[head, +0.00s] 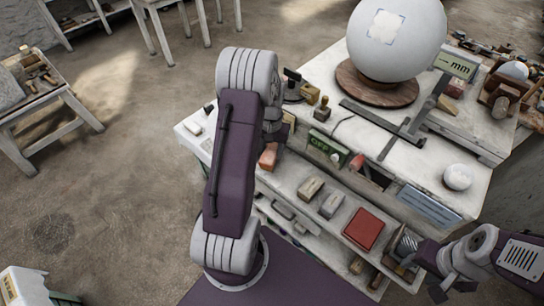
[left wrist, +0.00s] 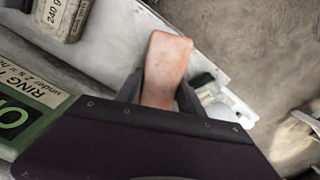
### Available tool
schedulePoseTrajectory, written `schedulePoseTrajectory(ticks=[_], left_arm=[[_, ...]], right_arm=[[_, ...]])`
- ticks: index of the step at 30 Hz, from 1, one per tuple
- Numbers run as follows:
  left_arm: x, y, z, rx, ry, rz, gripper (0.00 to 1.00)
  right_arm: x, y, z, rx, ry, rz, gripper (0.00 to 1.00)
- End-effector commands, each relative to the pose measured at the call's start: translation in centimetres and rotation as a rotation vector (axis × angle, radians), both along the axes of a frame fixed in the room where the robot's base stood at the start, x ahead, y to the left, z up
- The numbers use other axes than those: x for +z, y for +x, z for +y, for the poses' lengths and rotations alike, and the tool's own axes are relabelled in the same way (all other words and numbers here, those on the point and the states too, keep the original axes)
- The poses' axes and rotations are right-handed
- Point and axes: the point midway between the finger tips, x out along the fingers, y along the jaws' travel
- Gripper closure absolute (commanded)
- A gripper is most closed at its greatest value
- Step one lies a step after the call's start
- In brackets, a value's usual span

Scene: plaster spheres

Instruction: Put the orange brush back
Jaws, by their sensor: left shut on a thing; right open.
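The orange brush (left wrist: 166,62) is between the two dark fingers of my left gripper (left wrist: 161,92) in the left wrist view, and the gripper is shut on it. Its lower part is hidden by the gripper body. In the head view an orange block, the brush (head: 268,156), shows just right of my left arm, over the left end of the workbench. My left gripper's fingers are mostly hidden behind the arm there. My right gripper (head: 420,279) is open at the bottom right, beside the bench's lower shelf, with nothing clearly held.
A large white sphere (head: 396,38) stands on a round wooden base on the bench. A green-labelled box (head: 328,146), blocks (head: 311,187) and a red pad (head: 364,229) sit along the front. A small white ball (head: 457,177) is at the right.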

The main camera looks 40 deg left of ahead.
Motion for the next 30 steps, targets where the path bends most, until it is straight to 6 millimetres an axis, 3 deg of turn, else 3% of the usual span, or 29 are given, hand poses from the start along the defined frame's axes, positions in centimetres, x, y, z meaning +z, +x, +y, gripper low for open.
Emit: schedulePoseTrajectory(ticks=[3,9,18,19,21,30], left_arm=[[-0.5,0.0,0.0,0.000,0.000,0.001,1.00],[-3.5,-0.1,0.0,0.000,-0.001,0.002,1.00],[-4.0,0.0,0.0,0.000,0.000,-0.001,1.00],[-4.0,0.0,0.0,0.000,0.000,0.000,0.52],[-3.9,0.0,0.0,0.000,0.000,0.000,0.33],[-3.8,0.0,0.0,0.000,0.000,-0.001,0.33]], right_arm=[[0.1,0.0,0.0,0.000,0.000,0.000,0.52],[0.5,0.0,0.0,0.000,0.000,0.000,0.52],[0.4,0.0,0.0,0.000,0.000,0.000,0.52],[0.4,0.0,0.0,0.000,0.000,0.000,0.52],[0.4,0.0,0.0,0.000,0.000,0.000,0.52],[0.5,0.0,0.0,0.000,0.000,0.000,0.52]])
